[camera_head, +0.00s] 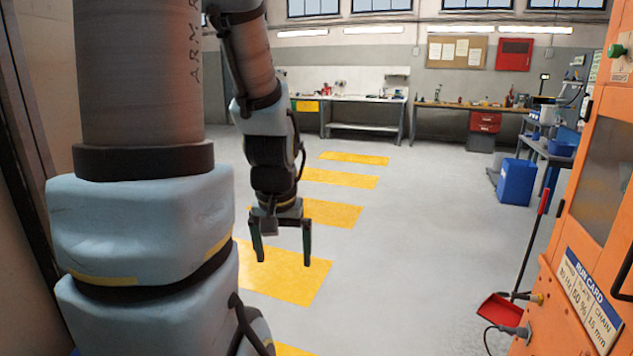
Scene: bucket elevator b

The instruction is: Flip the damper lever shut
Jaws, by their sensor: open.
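My gripper (283,260) hangs from my arm left of the picture's middle, fingers pointing down. Its two dark fingers are spread apart with nothing between them. An orange machine cabinet (590,240) stands at the right edge, well apart from my gripper. It has a window, a run card (588,298) and a green button (616,51). A black curved handle (624,268) shows at the cabinet's right, cut off by the picture edge. I cannot tell whether it is the damper lever. No other part can be made out as the lever.
A red dustpan (499,309) with a long red-handled pole leans by the cabinet. A blue bin (516,181) stands by a side bench. Workbenches (465,106) line the far wall. The grey floor (430,220) between is clear, with yellow stripes (285,272) at left.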

